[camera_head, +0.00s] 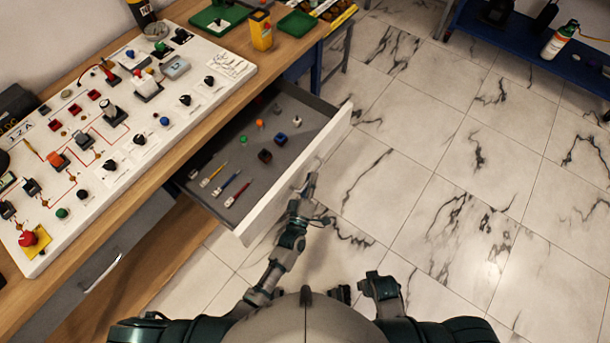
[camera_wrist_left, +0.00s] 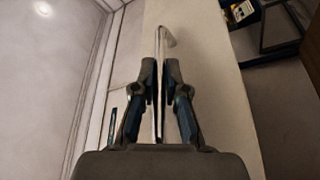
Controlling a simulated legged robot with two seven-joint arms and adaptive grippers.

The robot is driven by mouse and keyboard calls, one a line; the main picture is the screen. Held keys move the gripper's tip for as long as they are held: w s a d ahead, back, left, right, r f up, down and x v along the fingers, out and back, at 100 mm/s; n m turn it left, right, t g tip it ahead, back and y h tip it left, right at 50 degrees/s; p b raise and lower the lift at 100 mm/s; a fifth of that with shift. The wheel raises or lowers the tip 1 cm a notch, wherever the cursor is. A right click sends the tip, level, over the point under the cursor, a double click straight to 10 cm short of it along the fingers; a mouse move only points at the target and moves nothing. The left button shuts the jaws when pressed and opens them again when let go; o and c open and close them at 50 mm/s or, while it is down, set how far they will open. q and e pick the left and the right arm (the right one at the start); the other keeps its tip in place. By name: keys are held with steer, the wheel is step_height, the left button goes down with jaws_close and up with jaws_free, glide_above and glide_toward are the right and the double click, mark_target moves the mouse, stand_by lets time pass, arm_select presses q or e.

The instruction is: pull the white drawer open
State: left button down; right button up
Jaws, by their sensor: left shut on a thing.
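The white drawer (camera_head: 292,178) stands pulled out from under the wooden bench, with its grey inside showing. Small coloured parts and several small brushes or screwdrivers lie in it. My left gripper (camera_head: 311,183) is at the outer face of the drawer front. In the left wrist view, the left gripper (camera_wrist_left: 160,80) is shut on the drawer's thin metal handle (camera_wrist_left: 160,45), which runs between its fingers. The white drawer front (camera_wrist_left: 205,90) fills the area beside it. My right arm shows at the lower middle of the head view, but its fingertips are not clear.
A white control panel (camera_head: 110,130) with switches and knobs lies on the wooden bench (camera_head: 190,135). A second closed drawer with a handle (camera_head: 103,272) is at the lower left. A blue shelf (camera_head: 530,45) stands at the upper right. The marble floor between is clear.

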arm_select(q)
steer(key=shift+s+d+r, duration=0.2)
steer(key=shift+d+r, duration=0.1)
steer(key=shift+d, duration=0.2)
arm_select(e)
steer(key=shift+a+f, duration=0.15)
steer(key=shift+a, duration=0.15)
arm_select(q)
steer(key=shift+d+r, duration=0.1)
steer(key=shift+d, duration=0.05)
arm_select(e)
steer(key=shift+d, duration=0.15)
arm_select(q)
steer(key=c, duration=1.3)
jaws_free()
steer(key=shift+o, duration=0.5)
steer(key=shift+f, duration=0.25)
arm_select(e)
steer(key=shift+w+d, duration=0.15)
steer(key=shift+d, duration=0.1)
arm_select(q)
steer(key=v, duration=1.2)
arm_select(e)
steer(key=shift+a, duration=0.1)
